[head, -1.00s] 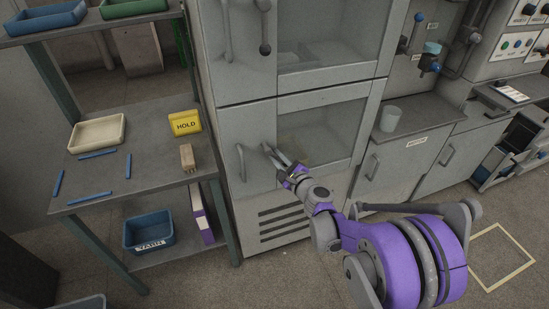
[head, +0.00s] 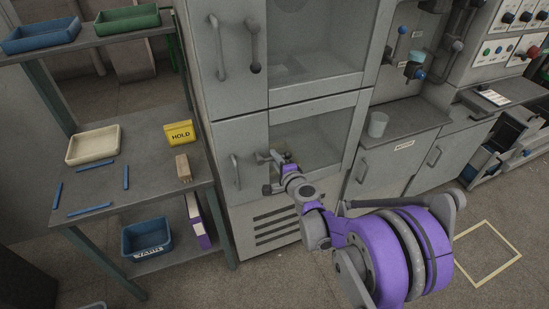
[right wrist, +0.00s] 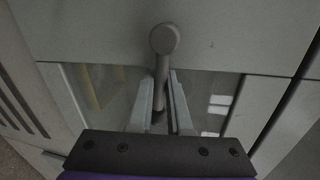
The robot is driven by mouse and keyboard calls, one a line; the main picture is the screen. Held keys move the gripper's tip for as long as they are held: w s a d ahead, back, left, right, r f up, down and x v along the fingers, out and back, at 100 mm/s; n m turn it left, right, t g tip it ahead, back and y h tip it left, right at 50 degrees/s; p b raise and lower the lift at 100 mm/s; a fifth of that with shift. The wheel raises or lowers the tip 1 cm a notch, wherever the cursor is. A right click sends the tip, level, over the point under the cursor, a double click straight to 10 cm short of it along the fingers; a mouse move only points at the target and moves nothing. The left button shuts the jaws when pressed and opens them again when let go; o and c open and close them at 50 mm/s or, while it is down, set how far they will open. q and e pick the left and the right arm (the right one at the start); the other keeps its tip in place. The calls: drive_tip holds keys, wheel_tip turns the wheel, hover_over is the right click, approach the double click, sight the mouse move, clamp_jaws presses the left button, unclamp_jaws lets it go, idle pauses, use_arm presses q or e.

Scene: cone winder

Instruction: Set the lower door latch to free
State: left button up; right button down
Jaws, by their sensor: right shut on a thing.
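The lower door latch (head: 262,158) is a grey lever with a round end on the frame of the lower cabinet door (head: 226,152), right of that door's bar handle (head: 236,171). In the right wrist view, the latch's round end (right wrist: 164,40) shows beyond the fingertips, and its bar runs back between the fingers. In the head view the lever appears to point right, across the window edge, with its bar mostly hidden by my gripper. My right gripper (right wrist: 162,98) is shut on the bar. It also shows in the head view (head: 271,172). My left gripper is not in view.
The upper door has its own bar handle (head: 217,48) and latch (head: 254,45). A shelf unit (head: 150,199) with trays, a yellow HOLD sign (head: 180,132) and a blue bin (head: 147,239) stands left. A counter with a cup (head: 378,124) is right. Open floor lies in front.

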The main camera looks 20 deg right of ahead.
drive_tip(key=shift+r, duration=0.1)
idle(0.5)
drive_tip(key=c, duration=0.8)
unclamp_jaws()
drive_tip(key=shift+c, duration=0.2)
drive_tip(key=s+r, duration=0.2)
drive_tip(key=s, duration=0.8)
drive_tip(key=shift+s+d, duration=0.2)
drive_tip(key=shift+s, duration=0.1)
